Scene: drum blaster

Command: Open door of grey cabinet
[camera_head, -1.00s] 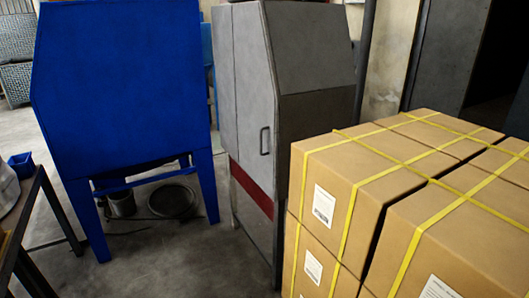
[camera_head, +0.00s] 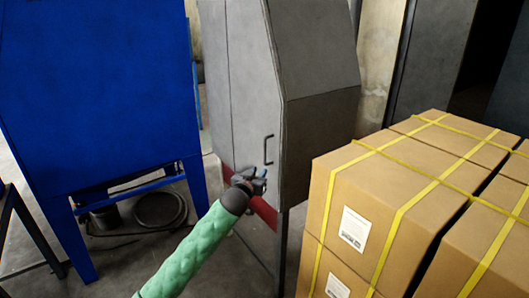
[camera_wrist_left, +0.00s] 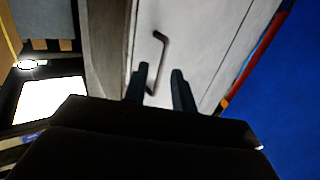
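The grey cabinet (camera_head: 245,95) stands in the middle of the head view, with its door facing left and forward. A dark bar handle (camera_head: 268,149) is on the door near its right edge. My left gripper (camera_head: 262,178) reaches up from below on its green-sleeved arm and is just below the handle. In the left wrist view the handle (camera_wrist_left: 158,62) shows ahead of the two dark fingers, its near end close to them. The fingers (camera_wrist_left: 160,82) are apart, with no clear grip on the handle. Whether they touch it I cannot tell. My right gripper is in neither view.
Strapped cardboard boxes (camera_head: 390,190) stand close on the right of the cabinet. A blue cabinet (camera_head: 95,90) on legs stands at the left.

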